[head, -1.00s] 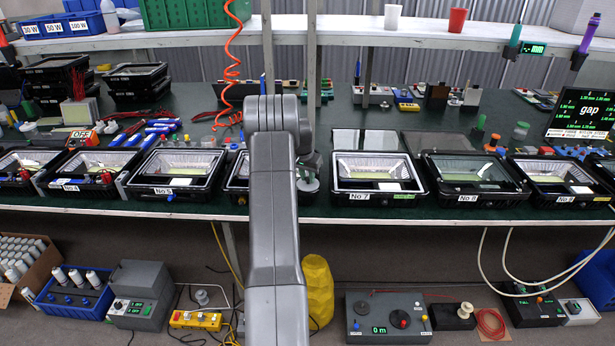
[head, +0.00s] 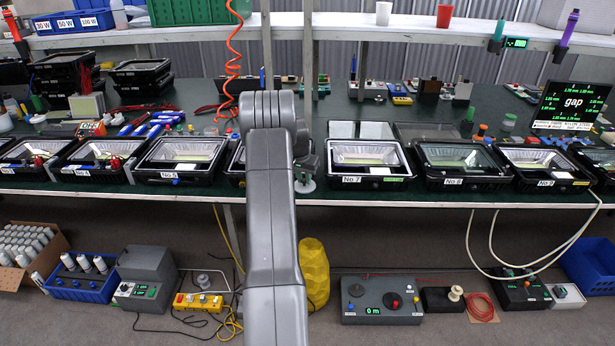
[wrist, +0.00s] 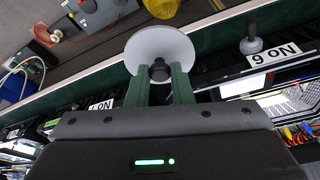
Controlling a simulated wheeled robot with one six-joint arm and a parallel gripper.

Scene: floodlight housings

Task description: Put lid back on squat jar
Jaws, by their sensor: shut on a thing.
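My gripper (wrist: 160,75) is shut on the dark knob of a pale grey round lid (wrist: 160,45) in the wrist view. Its green fingers pinch the knob from both sides. In the head view the lid (head: 305,186) shows small beside my arm, over the front edge of the bench, and my arm hides most of the gripper. I cannot tell which, if any, is the squat jar.
Open floodlight housings line the bench front, including No 7 (head: 368,165) right of my arm and No 5 (head: 180,160) left of it. A gap screen (head: 572,103) stands at the right. A red coiled hose (head: 234,70) hangs by my arm. A shelf (head: 400,30) spans above.

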